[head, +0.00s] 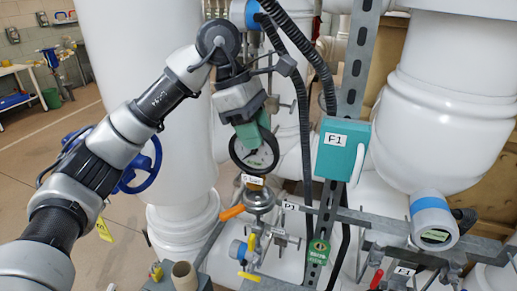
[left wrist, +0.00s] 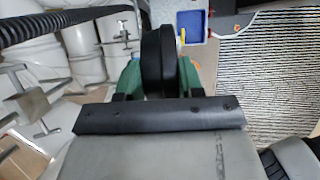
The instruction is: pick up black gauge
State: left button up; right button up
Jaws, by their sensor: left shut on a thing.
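The black gauge (head: 254,152) has a round black rim and a pale dial that faces the head camera. It is upright, just above a metal fitting with a small white label. My left gripper (head: 250,122) comes down from above and is shut on the gauge, its green fingers at the gauge's upper part. In the left wrist view the gauge (left wrist: 159,62) shows edge-on as a black disc between the two green fingers (left wrist: 160,80). Whether the gauge still touches the fitting below, I cannot tell. My right gripper is not in view.
A teal box marked F1 (head: 342,148) stands close right of the gauge. Black hoses (head: 303,100) hang behind my gripper. An orange-handled valve (head: 231,212) and metal fitting (head: 260,198) sit below. A blue handwheel (head: 142,168) is at left. Large white pipes (head: 440,110) crowd the right.

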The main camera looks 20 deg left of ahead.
pick_arm(q)
jog(key=a+b, duration=0.3)
jog(key=a, duration=1.4)
jog(key=shift+w+a, duration=0.25)
jog(key=shift+w, duration=0.05)
jog(key=shift+f, duration=0.1)
jog(key=shift+o, duration=1.4)
jog(key=shift+c, duration=1.2)
jog(key=s+b, duration=0.1)
jog(key=s, duration=0.8)
jog(key=shift+a, duration=0.15)
